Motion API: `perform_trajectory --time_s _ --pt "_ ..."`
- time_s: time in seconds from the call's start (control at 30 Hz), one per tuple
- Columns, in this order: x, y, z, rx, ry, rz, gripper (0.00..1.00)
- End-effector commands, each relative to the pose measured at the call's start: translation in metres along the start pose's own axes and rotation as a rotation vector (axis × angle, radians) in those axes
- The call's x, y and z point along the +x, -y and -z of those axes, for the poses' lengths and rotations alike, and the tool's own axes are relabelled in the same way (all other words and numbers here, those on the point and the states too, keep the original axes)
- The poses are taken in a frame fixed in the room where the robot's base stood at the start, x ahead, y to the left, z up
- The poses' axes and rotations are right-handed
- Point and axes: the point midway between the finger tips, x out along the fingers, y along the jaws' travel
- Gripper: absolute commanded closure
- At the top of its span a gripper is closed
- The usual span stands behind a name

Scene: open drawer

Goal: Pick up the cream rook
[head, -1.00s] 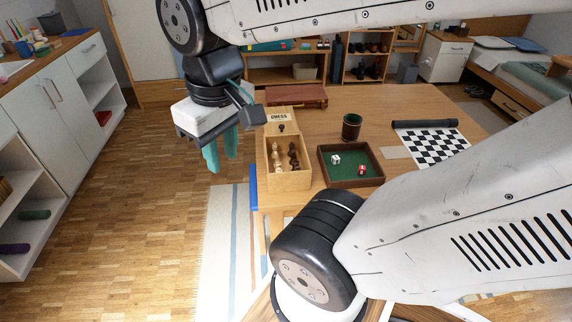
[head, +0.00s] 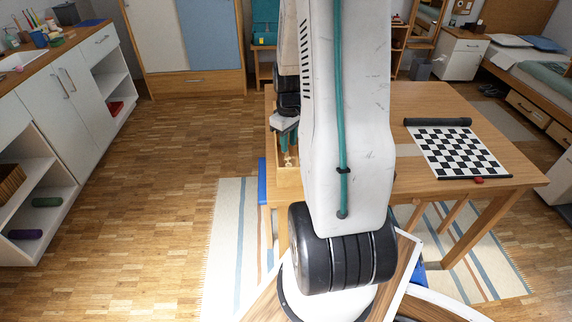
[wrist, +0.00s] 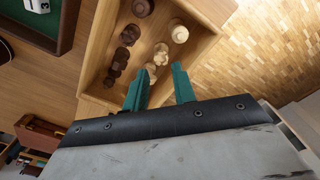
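One cream piece (wrist: 179,32) stands apart, and more cream pieces (wrist: 160,53) cluster near my fingertips. I cannot tell which cream piece is the rook. My gripper (wrist: 160,84) is open, its two green fingers spread and pointing into the box, with nothing visibly held between them. In the head view my gripper (head: 287,140) is over the box (head: 289,188), which my arm partly hides.
Dark pieces (wrist: 129,36) line the box's other side. A green-lined dice tray (wrist: 66,30) lies beside the box. A chessboard (head: 458,152) with a dark roll (head: 437,122) behind it lies on the table's right.

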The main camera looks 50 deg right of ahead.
Motion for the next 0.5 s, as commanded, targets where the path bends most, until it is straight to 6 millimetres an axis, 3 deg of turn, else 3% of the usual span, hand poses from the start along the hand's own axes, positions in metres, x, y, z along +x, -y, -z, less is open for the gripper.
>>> perform_trajectory --time_s 0.5 --pt "0.066 0.002 0.004 -0.001 0.003 0.003 0.73"
